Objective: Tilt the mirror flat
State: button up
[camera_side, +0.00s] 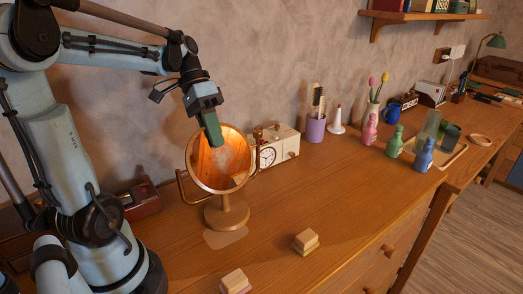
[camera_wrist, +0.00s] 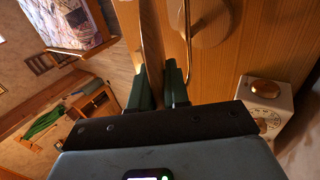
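The round mirror (camera_side: 207,181) stands on the desk on a wooden foot (camera_side: 227,212), in a curved holder. Its face is tilted, not flat, and reflects orange-brown wood. My gripper (camera_side: 214,138) comes down from above onto the mirror's upper edge in the side view. In the wrist view, the green fingers of my gripper (camera_wrist: 158,82) are close together with the mirror's wooden rim (camera_wrist: 151,40) between them; they look shut on it. The contact itself is partly hidden.
A white clock radio (camera_side: 275,148) stands close behind the mirror on the right. Small blocks (camera_side: 306,242) lie in front. A purple pen cup (camera_side: 315,128) and several coloured bottles (camera_side: 394,142) stand farther right.

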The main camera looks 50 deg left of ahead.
jog(key=o, duration=0.4)
jog(key=shift+v, duration=3.8)
